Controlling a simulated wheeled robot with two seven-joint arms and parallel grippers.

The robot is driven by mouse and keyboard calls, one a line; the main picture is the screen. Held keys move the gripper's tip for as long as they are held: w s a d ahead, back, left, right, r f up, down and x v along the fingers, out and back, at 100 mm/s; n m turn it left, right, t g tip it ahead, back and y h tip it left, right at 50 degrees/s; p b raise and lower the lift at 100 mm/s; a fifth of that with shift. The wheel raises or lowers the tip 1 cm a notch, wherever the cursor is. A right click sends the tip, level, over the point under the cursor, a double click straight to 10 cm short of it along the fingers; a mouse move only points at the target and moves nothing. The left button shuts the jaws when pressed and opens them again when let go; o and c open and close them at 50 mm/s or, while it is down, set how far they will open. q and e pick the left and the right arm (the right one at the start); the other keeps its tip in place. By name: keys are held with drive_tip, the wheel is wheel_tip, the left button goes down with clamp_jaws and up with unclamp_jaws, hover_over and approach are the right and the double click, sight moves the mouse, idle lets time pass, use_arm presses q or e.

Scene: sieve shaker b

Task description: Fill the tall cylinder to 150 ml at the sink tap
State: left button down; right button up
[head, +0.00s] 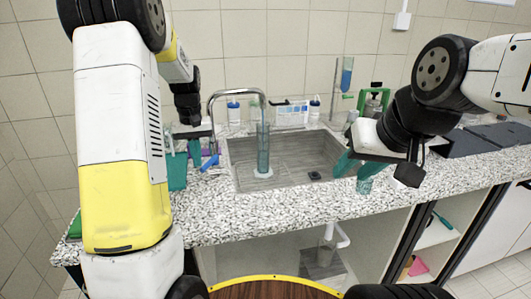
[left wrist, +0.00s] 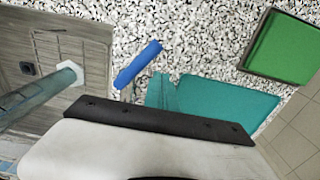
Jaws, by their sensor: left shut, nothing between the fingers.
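The tall cylinder (head: 263,152) stands upright on a pale base in the sink (head: 300,150), below the spout of the tap (head: 236,93). It also shows at the left edge of the left wrist view (left wrist: 38,98). It looks blue-green; its marks and water level are too small to read. A blue tap lever (head: 209,162) is left of the sink and shows in the left wrist view (left wrist: 138,64). My left gripper (head: 195,150) is shut and empty close to this lever; contact cannot be told. My right gripper (head: 356,170) is open, its teal fingers apart over the sink's right front edge.
Bottles (head: 233,110) and a white box stand behind the sink. A green tray (left wrist: 285,46) lies at the counter's left. The speckled counter front (head: 290,208) is clear.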

idle(0.4)
use_arm(q)
drive_tip(key=shift+s+d, duration=0.15)
drive_tip(key=shift+d, duration=0.4)
drive_tip(key=shift+s+d, duration=0.15)
drive_tip(key=shift+d, duration=0.35)
drive_tip(key=shift+d, duration=0.65)
